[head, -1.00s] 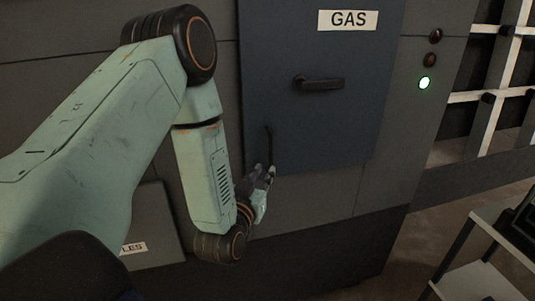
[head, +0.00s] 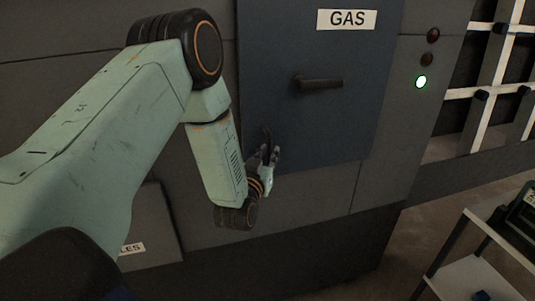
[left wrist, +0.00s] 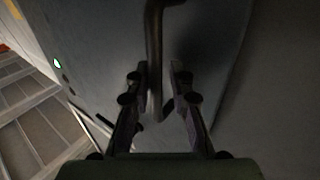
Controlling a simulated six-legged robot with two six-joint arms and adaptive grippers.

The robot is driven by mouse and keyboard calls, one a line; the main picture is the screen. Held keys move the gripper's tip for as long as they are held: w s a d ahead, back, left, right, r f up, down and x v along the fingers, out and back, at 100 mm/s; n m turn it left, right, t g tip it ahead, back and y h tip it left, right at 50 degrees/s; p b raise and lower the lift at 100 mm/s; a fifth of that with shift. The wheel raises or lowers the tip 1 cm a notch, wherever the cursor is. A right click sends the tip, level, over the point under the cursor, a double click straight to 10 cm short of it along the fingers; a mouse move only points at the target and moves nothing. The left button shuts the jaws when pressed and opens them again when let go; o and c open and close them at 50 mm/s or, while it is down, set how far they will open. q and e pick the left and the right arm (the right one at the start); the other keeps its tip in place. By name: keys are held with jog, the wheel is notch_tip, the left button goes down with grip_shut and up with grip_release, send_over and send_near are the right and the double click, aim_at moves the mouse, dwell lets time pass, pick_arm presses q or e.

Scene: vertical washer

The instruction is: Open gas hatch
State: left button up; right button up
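The gas hatch (head: 285,45) is a dark blue panel under a white GAS label (head: 346,19), and it looks closed. A black horizontal lever (head: 318,84) sits near its middle. In the left wrist view the handle bar (left wrist: 154,35) runs down between the two fingers of the left gripper (left wrist: 159,68). The fingers stand apart around it, with a gap visible on the right side. My right gripper is not in view.
A green lamp (head: 421,82) glows right of the hatch, below two dark buttons. A lower panel (head: 160,215) with a partly hidden label is behind my left arm. A shelf cart (head: 470,275) stands at the lower right. Open floor lies between cart and machine.

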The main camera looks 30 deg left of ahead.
pick_arm(q)
jog(key=shift+d+r, duration=0.1)
jog(key=shift+d, duration=0.2)
jog(key=c, duration=0.3)
jog(key=shift+c, duration=0.7)
jog(key=shift+a, duration=0.15)
grip_shut()
jog(key=shift+f, duration=0.2)
